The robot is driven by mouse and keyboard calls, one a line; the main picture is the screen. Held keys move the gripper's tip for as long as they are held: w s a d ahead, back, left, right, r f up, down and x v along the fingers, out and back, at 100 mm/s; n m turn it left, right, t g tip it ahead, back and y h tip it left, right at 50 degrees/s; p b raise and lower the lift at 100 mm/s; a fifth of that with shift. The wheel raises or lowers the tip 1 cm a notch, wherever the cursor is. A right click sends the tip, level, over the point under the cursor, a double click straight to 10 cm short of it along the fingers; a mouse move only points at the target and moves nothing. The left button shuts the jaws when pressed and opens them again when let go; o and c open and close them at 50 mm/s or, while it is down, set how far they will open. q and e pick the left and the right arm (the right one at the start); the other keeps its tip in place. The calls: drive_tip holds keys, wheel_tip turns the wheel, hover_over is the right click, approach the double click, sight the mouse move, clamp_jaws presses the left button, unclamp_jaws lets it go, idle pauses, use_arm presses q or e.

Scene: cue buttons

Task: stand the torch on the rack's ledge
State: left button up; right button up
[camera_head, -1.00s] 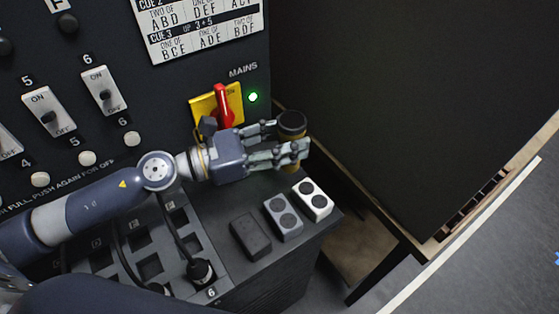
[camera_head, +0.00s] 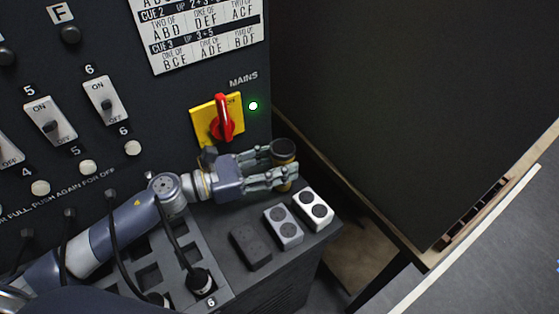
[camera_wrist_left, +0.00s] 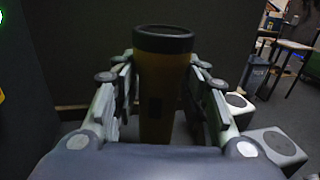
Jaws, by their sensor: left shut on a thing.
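The torch is yellow with a black head (camera_head: 284,149). It stands upright between the fingers of my left gripper (camera_head: 270,171), which is shut on it. In the left wrist view the torch (camera_wrist_left: 161,85) fills the middle, with a finger on each side. My right gripper is not in view.
On the ledge are a white block (camera_head: 313,209), a grey block (camera_head: 283,228) and a black block (camera_head: 250,248). A red mains switch (camera_head: 222,122) on a yellow plate is behind the gripper. Sockets with black cables (camera_head: 198,281) lie left. A dark panel (camera_head: 400,110) bounds the right.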

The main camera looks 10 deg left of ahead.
use_arm(q)
drive_tip(key=shift+f, duration=0.15)
drive_tip(key=o, duration=1)
drive_tip(key=shift+c, duration=0.2)
drive_tip(key=o, duration=0.4)
drive_tip(key=shift+r, duration=0.25)
drive_tip(key=b+v, duration=0.2)
drive_tip(key=v, duration=0.3)
drive_tip(key=b+v, duration=0.2)
drive_tip(key=v, duration=0.3)
drive_tip(key=shift+f, duration=0.2)
drive_tip(key=shift+b+v, duration=0.35)
drive_tip(key=shift+v, duration=0.6)
drive_tip(key=shift+r, duration=0.15)
